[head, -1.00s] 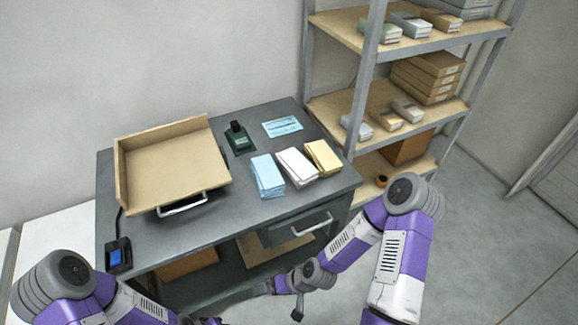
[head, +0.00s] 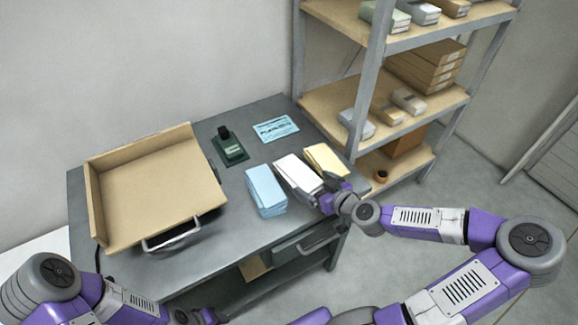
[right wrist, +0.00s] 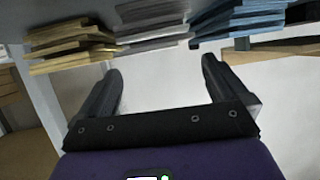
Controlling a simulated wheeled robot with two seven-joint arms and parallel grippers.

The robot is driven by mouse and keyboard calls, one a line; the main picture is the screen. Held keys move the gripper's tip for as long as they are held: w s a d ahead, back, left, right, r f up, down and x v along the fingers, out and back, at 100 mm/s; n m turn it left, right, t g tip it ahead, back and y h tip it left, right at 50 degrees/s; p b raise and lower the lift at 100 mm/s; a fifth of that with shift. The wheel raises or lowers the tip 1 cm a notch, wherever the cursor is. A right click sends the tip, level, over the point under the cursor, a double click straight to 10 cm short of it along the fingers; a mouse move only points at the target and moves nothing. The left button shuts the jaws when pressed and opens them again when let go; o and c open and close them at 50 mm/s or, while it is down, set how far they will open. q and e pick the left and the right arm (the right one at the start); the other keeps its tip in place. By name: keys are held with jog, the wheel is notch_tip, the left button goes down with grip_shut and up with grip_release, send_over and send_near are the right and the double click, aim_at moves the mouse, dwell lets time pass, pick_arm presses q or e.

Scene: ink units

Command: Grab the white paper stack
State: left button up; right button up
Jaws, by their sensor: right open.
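The white paper stack (head: 297,173) lies on the grey desk between a blue stack and a yellow stack. It also shows at the top of the right wrist view (right wrist: 152,28), between the other two. My right gripper (head: 318,196) is at the near end of the white stack, by the desk's front edge. In the right wrist view its two fingers (right wrist: 160,80) are spread apart with nothing between them, pointing toward the white stack. Whether they touch it cannot be told. My left arm is at the lower left, and its fingers are not clearly visible.
The blue stack (head: 265,191) and yellow stack (head: 325,159) stand close on either side. A green stamp (head: 229,148) and a blue card (head: 276,130) lie behind. A wooden tray (head: 155,180) fills the desk's left. A shelf rack (head: 360,95) stands at the right.

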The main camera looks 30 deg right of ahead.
aim_at(298, 174)
jog(key=shift+b+x, duration=1.05)
jog(key=shift+x, duration=0.4)
jog(key=b+x, duration=0.2)
jog(key=x, duration=0.2)
jog(key=shift+r, duration=0.1)
jog(key=c, duration=1.3)
